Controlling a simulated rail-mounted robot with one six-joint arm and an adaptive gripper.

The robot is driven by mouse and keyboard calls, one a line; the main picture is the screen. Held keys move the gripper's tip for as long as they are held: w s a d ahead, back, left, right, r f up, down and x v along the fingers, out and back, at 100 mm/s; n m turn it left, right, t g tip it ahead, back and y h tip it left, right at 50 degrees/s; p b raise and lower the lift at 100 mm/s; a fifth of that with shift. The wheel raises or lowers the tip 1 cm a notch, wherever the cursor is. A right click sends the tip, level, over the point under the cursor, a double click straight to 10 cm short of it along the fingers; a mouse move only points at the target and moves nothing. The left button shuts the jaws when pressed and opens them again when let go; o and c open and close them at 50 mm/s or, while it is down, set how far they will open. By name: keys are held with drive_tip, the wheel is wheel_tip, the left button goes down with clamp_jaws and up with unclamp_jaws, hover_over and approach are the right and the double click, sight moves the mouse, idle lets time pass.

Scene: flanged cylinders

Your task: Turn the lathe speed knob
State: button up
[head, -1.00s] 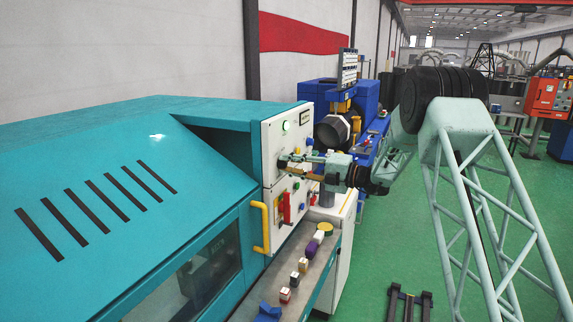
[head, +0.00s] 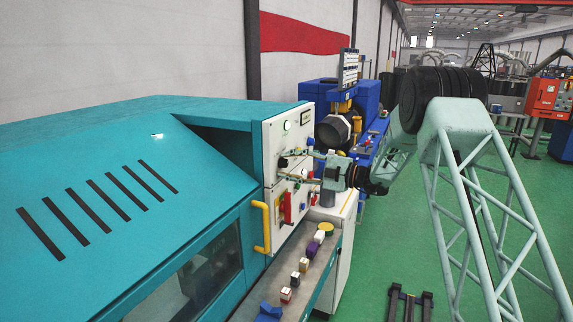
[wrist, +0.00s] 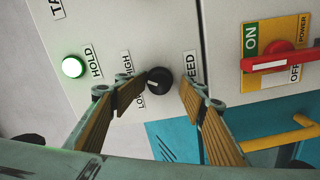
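The black speed knob (wrist: 159,80) sits on the white control panel (wrist: 170,35), beside HIGH, LOW and SPEED labels. A pale mark on it faces the LOW side. In the head view the knob (head: 283,162) shows as a small dark spot on the panel of the teal lathe (head: 130,220). My gripper (wrist: 161,92) is open, with one ribbed finger on each side of the knob and a gap on both sides. In the head view my gripper (head: 291,165) reaches the panel from the right, fingers apart.
A red switch (wrist: 282,62) on a yellow ON/OFF plate lies right of the knob. A lit green HOLD lamp (wrist: 73,67) is on the left. A yellow handle (head: 262,228) and a shelf of small coloured blocks (head: 295,280) are below the panel.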

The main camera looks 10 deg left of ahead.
drive_tip(key=shift+o, duration=0.2)
drive_tip(key=shift+d, duration=0.3)
drive_tip(key=shift+s+d+p, duration=0.15)
drive_tip(key=shift+d+p, duration=0.3)
drive_tip(key=shift+d, duration=0.15)
drive_tip(key=shift+p+v, duration=1.25)
drive_tip(key=shift+v, duration=1.05)
drive_tip(key=shift+s, duration=0.1)
